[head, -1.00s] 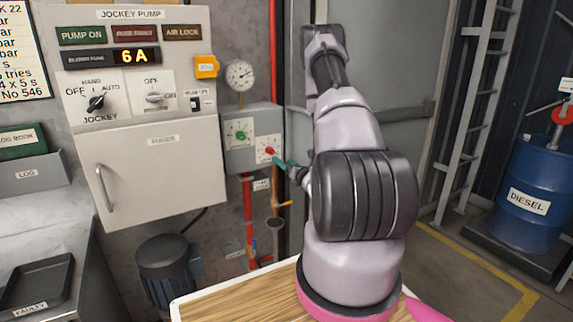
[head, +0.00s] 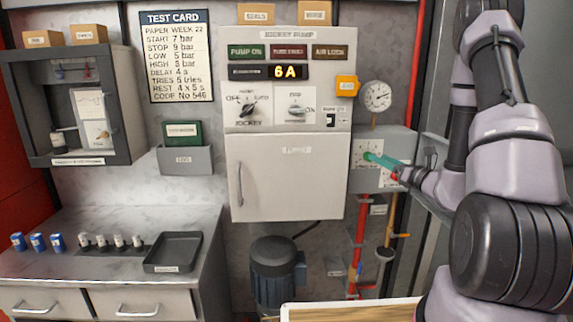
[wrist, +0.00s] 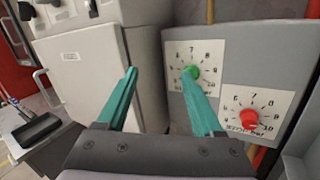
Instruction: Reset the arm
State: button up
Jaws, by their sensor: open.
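My gripper (head: 383,162) is held in front of the grey switch box to the right of the jockey pump cabinet. In the wrist view my gripper (wrist: 160,100) has its two teal fingers wide apart with nothing between them. The right finger's tip overlaps the green knob (wrist: 191,72) in the picture; whether it touches I cannot tell. The red knob (wrist: 249,117) sits lower right on its own dial, clear of the fingers. My arm crosses the right side of the head view and hides part of the wall there.
The jockey pump cabinet (head: 285,178) stands left of the switch box, with a pressure gauge (head: 377,96) above the box. A red pipe (head: 361,235) runs below. A steel counter (head: 90,262) with a black tray (head: 173,252) is at left. A wooden top (head: 345,312) lies in front.

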jog(key=s+a+r+n+g+y, duration=0.4)
jog(key=s+a+r+n+g, duration=0.95)
jog(key=s+a+n, duration=0.4)
jog(key=s+d+r+n+g+h, duration=0.1)
jog(key=s+d+n+h, duration=0.2)
jog(key=s+n+h, duration=0.35)
jog(key=s+d+r+n+t+h, duration=0.3)
jog(key=d+r+n+t+h, duration=0.1)
jog(key=d+r+t+h, duration=0.1)
jog(key=shift+d+r, duration=0.7)
jog(key=shift+d, duration=0.4)
